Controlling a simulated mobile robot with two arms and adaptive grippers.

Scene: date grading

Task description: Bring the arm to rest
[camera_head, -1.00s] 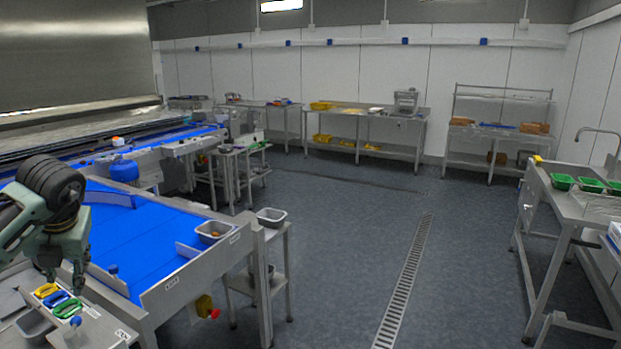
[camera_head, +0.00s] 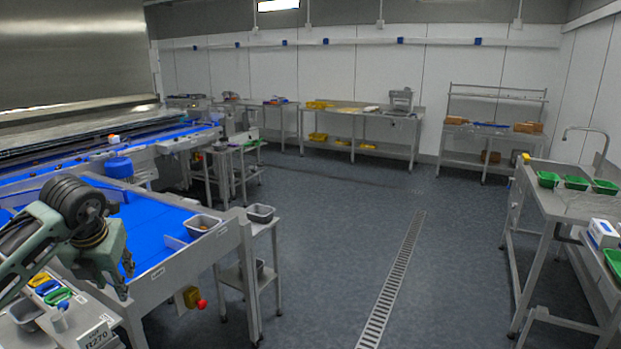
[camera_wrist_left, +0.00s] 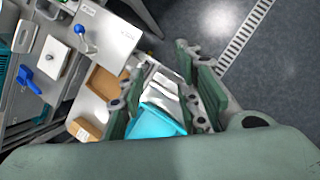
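My left arm comes in from the left in the head view, with its left gripper (camera_head: 122,286) hanging in front of the blue conveyor belt (camera_head: 160,222). In the left wrist view the same gripper (camera_wrist_left: 160,72) has its two green-grey fingers apart, with nothing held between them. A turquoise tub (camera_wrist_left: 160,120) and pale metal surfaces show behind and below the fingers; I cannot tell how far away they are. My right gripper is in neither view.
Scoops with coloured handles (camera_head: 47,287) lie on a bench at the lower left. A small stand (camera_head: 262,232) holds a metal pan (camera_head: 261,213) right of the belt. Green trays (camera_head: 577,183) sit on the right-hand table. The floor around the drain (camera_head: 392,285) is clear.

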